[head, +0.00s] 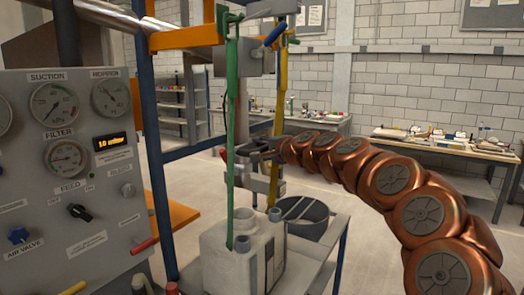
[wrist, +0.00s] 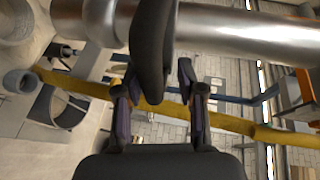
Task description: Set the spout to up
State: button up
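I cannot clearly make out which part is the spout. A dark curved piece (wrist: 155,45), which may be its handle, crosses in front of a silver pipe (wrist: 235,32) in the wrist view. My gripper (wrist: 157,100) is open, its two dark fingers spread to either side of the lower tip of that dark piece. A gap shows between each finger and the tip, though depth is hard to judge. In the head view my gripper (head: 250,150) is small, beside the grey metal fittings (head: 263,183) between the green and yellow straps; the contact area is partly hidden.
A control panel (head: 68,150) with gauges and knobs stands at the left. A green strap (head: 231,120) and a yellow strap (head: 280,90) hang near my gripper. Blue frame posts stand close by.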

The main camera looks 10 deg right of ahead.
jog(key=shift+o, duration=0.7)
jog(key=shift+d, duration=0.1)
jog(key=shift+f, duration=0.1)
jog(key=v, duration=1.2)
